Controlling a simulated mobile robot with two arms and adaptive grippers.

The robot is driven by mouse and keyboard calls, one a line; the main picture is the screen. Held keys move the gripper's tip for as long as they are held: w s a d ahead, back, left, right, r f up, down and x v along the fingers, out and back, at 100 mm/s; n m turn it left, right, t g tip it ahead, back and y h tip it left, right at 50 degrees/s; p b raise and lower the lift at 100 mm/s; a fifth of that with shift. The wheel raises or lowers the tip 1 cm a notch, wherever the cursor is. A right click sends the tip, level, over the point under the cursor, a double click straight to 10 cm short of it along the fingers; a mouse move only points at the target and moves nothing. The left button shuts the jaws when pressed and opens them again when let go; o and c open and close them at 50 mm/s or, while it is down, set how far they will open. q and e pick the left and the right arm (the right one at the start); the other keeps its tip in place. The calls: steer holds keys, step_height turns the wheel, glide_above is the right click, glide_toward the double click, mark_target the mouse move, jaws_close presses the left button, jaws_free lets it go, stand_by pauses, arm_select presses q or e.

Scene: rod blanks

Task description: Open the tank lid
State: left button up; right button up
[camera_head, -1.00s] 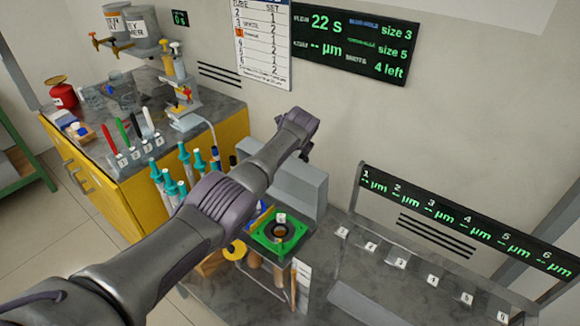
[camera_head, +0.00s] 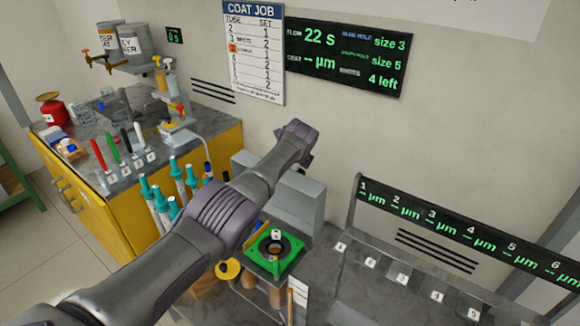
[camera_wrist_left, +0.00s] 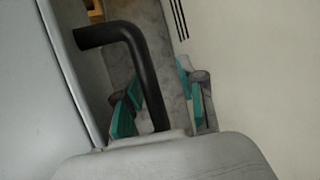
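The grey tank (camera_head: 312,203) stands at the back of the bench against the wall, partly behind my left arm. I cannot make out its lid clearly. In the left wrist view, a black bent handle (camera_wrist_left: 135,62) rises between the teal fingertips of my left gripper (camera_wrist_left: 160,98). A gap shows between the fingers, so the gripper is open around or just over the handle; contact is not clear. A smooth grey surface (camera_wrist_left: 45,75) fills the left of that view. In the head view my wrist hides the left gripper's fingers. My right gripper is out of view.
A green square fixture (camera_head: 264,262) sits in front of the tank. Teal-topped tubes (camera_head: 160,200) stand left of my arm by the yellow cabinet (camera_head: 125,200). A numbered rack (camera_head: 400,278) stands to the right. The wall is close behind the tank.

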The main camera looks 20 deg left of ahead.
arm_select(q)
steer(key=shift+s+a+r, duration=0.15)
steer(key=shift+s+r, duration=0.1)
steer(key=shift+r, duration=0.1)
steer(key=v, duration=1.1)
steer(key=shift+d, duration=0.25)
steer(key=shift+r, duration=0.15)
